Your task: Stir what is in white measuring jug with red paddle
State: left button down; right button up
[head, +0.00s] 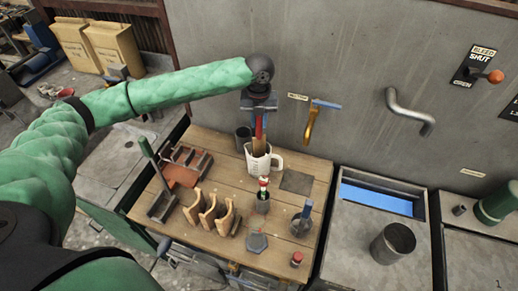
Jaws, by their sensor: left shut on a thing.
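The white measuring jug (264,163) stands upright on the wooden table, toward its back edge. My left gripper (259,108) is above the jug, pointing down, and is shut on the red paddle (258,143). The paddle hangs roughly upright. Its lower end goes in at the jug's mouth and is hidden by the jug wall. What is in the jug cannot be made out. My right gripper is not in view.
On the wooden table (225,258), a dark cup (243,138) stands left of the jug and a dark flat square (297,181) lies to its right. Wooden holders (208,212) are front left. The grey wall is close behind.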

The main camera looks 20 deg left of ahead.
pick_arm(q)
jog(key=shift+r, duration=3.25)
jog(key=shift+r, duration=0.1)
jog(key=shift+r, duration=1.9)
